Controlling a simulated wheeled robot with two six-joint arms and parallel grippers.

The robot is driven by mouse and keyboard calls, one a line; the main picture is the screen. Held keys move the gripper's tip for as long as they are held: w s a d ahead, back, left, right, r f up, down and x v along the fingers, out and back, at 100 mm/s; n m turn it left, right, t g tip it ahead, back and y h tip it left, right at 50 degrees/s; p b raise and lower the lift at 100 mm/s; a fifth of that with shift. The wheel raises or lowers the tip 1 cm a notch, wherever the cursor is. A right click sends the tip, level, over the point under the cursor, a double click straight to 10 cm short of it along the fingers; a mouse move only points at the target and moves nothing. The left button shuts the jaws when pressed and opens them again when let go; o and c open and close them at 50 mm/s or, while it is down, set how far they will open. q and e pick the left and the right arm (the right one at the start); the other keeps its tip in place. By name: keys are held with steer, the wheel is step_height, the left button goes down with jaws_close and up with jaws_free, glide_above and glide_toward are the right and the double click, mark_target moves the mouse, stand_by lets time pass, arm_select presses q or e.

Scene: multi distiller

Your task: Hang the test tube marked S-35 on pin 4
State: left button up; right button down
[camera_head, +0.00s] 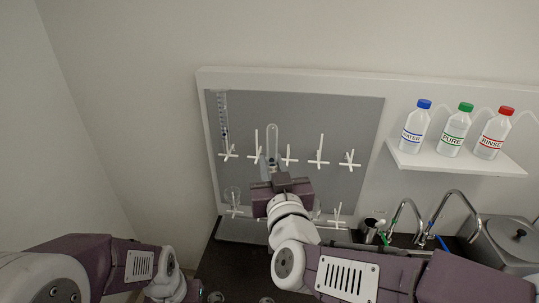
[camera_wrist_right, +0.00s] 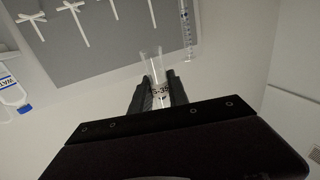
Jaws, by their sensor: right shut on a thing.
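My right gripper (camera_head: 270,172) is shut on a clear test tube (camera_head: 272,135) in front of the grey pegboard (camera_head: 340,115). The tube stands roughly upright, rounded end up, between the second and third upper pins from the left. White pins stand in an upper row, including the fourth from the left (camera_head: 319,152), which is bare. No pin numbers are readable. Whether the tube touches a pin cannot be told.
A graduated glass tube (camera_head: 224,120) hangs at the far-left upper pin. My right arm hides part of the lower row. A shelf (camera_head: 455,160) with three bottles, taps (camera_head: 405,210) and a metal vessel (camera_head: 505,245) are at right.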

steer(key=shift+w, duration=0.1)
steer(key=shift+a+f, duration=0.2)
steer(key=shift+a, duration=0.1)
steer(key=w+a+r+n+g+y, duration=0.1)
steer(key=w+a+r+n+y, duration=0.2)
steer(key=a+r, duration=0.35)
steer(key=w+d+r+y, duration=0.1)
steer(key=w+d+r, duration=0.1)
steer(key=w, duration=0.8)
steer(key=w+d+f+m+h, duration=0.1)
steer(key=w+d+f+h, duration=0.1)
steer(key=d, duration=0.6)
steer(key=w+d+f+m+h+p, duration=0.1)
steer(key=w+d+f+m+h, duration=0.1)
steer(key=w+d, duration=0.4)
steer(key=w+d+f+m+t+h, duration=0.1)
steer(key=w+d+f, duration=0.3)
steer(key=d, duration=0.5)
steer(key=shift+w+d+f+m+h+p, duration=0.15)
steer(key=shift+d+f+m+h+p, duration=0.2)
steer(key=shift+h, duration=0.35)
